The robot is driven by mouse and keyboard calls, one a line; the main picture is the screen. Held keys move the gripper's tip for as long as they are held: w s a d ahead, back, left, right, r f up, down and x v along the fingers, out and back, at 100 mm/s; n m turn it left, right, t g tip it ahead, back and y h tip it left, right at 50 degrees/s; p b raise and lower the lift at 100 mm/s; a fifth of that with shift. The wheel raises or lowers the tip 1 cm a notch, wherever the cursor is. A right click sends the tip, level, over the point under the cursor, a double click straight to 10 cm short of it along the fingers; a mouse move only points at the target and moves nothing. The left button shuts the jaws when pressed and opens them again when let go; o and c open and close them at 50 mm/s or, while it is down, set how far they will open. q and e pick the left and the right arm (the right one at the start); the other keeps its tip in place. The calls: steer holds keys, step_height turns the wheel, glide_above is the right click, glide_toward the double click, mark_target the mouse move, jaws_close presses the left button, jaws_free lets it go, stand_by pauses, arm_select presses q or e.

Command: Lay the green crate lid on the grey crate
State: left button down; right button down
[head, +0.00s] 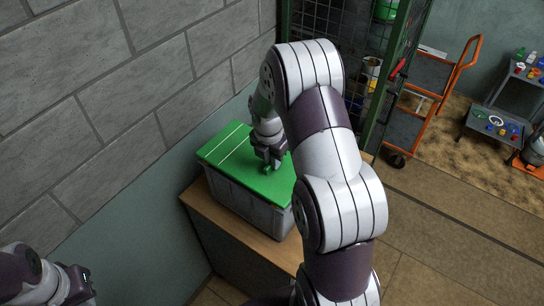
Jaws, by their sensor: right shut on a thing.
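The green crate lid (229,155) is flat, with a white line across it, and lies over the top of the grey crate (240,200). The crate stands on a wooden-topped bench against the wall. The lid looks level, but I cannot tell whether it touches the rim all round. My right gripper (268,167) points down at the right part of the lid and is shut on it, near a small raised green part. My arm hides the lid's far right corner. My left gripper (84,292) is low at the left, away from the crate; its fingers are too unclear to read.
The bench top (200,205) shows a narrow bare strip in front of the crate. A grey block wall rises behind it. A wire cage (330,25) stands behind the arm. An orange cart (425,85) and low tables with small items are at the far right.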

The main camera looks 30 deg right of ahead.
steer(key=shift+f, duration=0.2)
stand_by(0.6)
steer(key=c, duration=1.1)
jaws_free()
steer(key=shift+s, duration=0.1)
step_height(320, 180, up, 8)
steer(key=p, duration=0.8)
steer(key=shift+r, duration=0.1)
